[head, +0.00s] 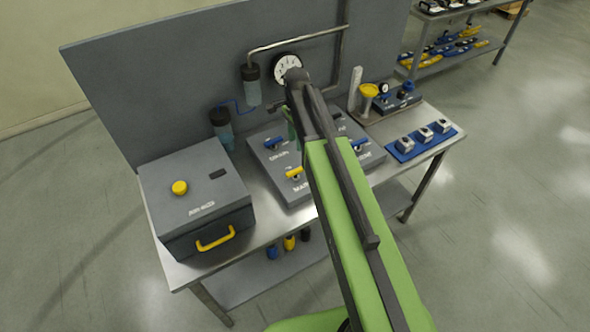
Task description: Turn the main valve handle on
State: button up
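The main valve handle (294,173) is a short yellow lever above the label "MAIN" on the grey valve panel (274,185). It lies at a slight slant, its right end higher than its left. My arm comes in from the lower right and passes just right of this handle, hiding the middle of the panel. My gripper (292,125) is at the far end of the arm, over the back part of the panel, beyond the main handle and apart from it in the picture. It is mostly hidden by my arm, so I cannot see whether its fingers are open.
Two blue handles sit on the panel, one at "DRAIN" (275,143) and one at the right (359,144). A grey box (196,190) with a yellow knob stands left. A gauge (287,66) and pipes rise behind. A blue tray (424,143) lies right.

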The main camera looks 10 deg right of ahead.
aim_at(296, 170)
notch_tip(296, 170, down, 16)
jog(key=b, duration=1.4)
jog(key=shift+r+b, duration=0.1)
jog(key=shift+b, duration=0.2)
jog(key=shift+r, duration=0.15)
grip_shut()
